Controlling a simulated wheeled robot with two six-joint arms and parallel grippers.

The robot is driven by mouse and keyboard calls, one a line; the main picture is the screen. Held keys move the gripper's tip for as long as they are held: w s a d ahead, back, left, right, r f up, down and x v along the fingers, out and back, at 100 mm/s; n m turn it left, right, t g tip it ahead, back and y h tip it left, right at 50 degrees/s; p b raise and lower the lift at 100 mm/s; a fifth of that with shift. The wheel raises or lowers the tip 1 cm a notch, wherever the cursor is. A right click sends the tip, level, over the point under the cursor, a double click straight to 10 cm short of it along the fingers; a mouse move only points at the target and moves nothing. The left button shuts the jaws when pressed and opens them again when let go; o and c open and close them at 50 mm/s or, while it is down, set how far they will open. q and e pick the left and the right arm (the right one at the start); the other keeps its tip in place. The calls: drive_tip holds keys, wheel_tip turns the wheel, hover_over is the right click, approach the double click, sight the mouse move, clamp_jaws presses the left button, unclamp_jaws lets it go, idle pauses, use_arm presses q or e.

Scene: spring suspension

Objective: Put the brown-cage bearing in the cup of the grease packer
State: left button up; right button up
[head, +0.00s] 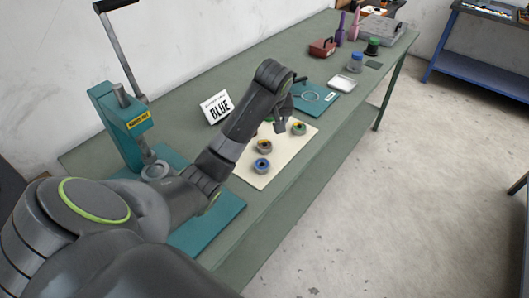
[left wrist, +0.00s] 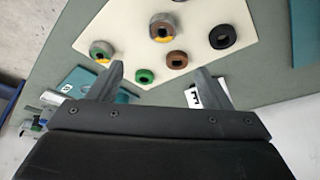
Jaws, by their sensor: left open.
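The brown-cage bearing (head: 264,147), a grey ring with a brown middle and a yellow patch, lies on a cream sheet (head: 284,156). It also shows at the top of the left wrist view (left wrist: 163,27). The grease packer (head: 120,125) is a teal press with a raised lever at the bench's left; its cup (head: 157,170) appears at the foot, partly hidden by my arm. My left gripper (head: 281,124) is open and empty above the sheet's far part. In the left wrist view its fingers (left wrist: 162,80) stand apart, with the brown-cage bearing beyond the tips.
A green-and-yellow bearing (head: 299,128) and a blue one (head: 262,165) lie on the sheet. In the left wrist view, a plain brown ring (left wrist: 175,58), a green ring (left wrist: 145,76) and a black ring (left wrist: 223,36) lie close by.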

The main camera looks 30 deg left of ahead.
sight(265, 144)
use_arm(q)
drive_tip(key=b+x, duration=0.1)
drive_tip(key=x, duration=1)
drive_tip(key=s+x, duration=0.1)
drive_tip(key=x, duration=0.1)
drive_tip(key=shift+d+f+p, duration=0.15)
drive_tip(key=shift+f+p, duration=0.05)
drive_tip(key=shift+p, duration=0.15)
drive_tip(key=shift+w+f, duration=0.2)
drive_tip(key=shift+f, duration=0.35)
use_arm(e)
drive_tip(key=shift+a+f, duration=0.2)
drive_tip(key=shift+f, duration=0.35)
use_arm(q)
drive_tip(key=shift+c, duration=0.2)
drive_tip(key=shift+r, duration=0.1)
drive_tip(key=c, duration=1.2)
